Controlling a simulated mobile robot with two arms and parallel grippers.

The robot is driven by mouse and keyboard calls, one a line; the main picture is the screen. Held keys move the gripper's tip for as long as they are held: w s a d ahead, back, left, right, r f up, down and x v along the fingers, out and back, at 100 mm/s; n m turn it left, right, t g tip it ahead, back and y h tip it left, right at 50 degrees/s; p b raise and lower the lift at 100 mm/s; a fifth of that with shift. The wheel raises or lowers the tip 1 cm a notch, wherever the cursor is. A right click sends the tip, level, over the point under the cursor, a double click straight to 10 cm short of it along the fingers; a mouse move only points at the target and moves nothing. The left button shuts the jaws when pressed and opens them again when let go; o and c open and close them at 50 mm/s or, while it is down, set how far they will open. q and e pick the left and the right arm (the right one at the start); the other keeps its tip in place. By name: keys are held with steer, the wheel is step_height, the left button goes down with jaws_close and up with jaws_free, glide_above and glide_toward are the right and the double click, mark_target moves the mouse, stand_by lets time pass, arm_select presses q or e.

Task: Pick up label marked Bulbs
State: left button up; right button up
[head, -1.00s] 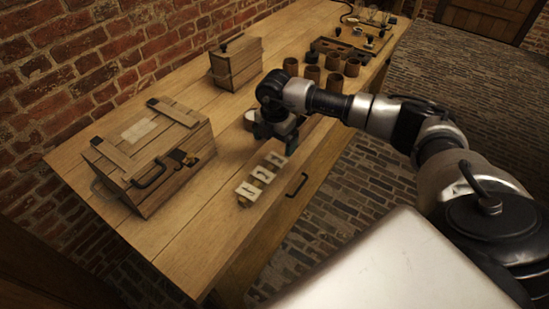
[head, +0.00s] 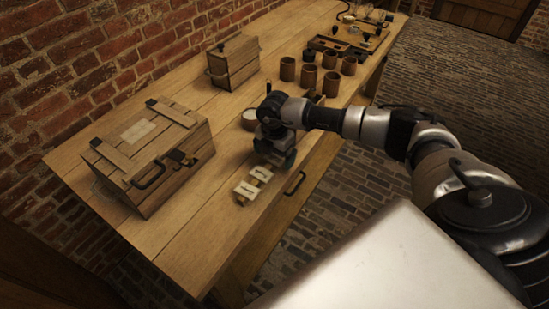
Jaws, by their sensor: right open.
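Two small pale label cards lie in a row near the table's front edge, a nearer card (head: 246,189) and a farther card (head: 261,174). Their dark marks are too small to read, so I cannot tell which one is marked Bulbs. My right gripper (head: 276,155) is open, pointing down just beyond the farther card. It covers the spot at the far end of the row, so anything under it is hidden. I cannot see anything between its fingers. My left gripper is not in view.
A wooden chest (head: 155,150) stands on the left of the table (head: 205,215), with a smaller wooden box (head: 233,62) behind. A round pale-topped thing (head: 249,119) sits beside my gripper. Several brown jars (head: 308,76) and a dark tray (head: 335,45) stand farther back.

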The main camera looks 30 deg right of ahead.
steer(key=shift+f, duration=0.15)
steer(key=c, duration=1)
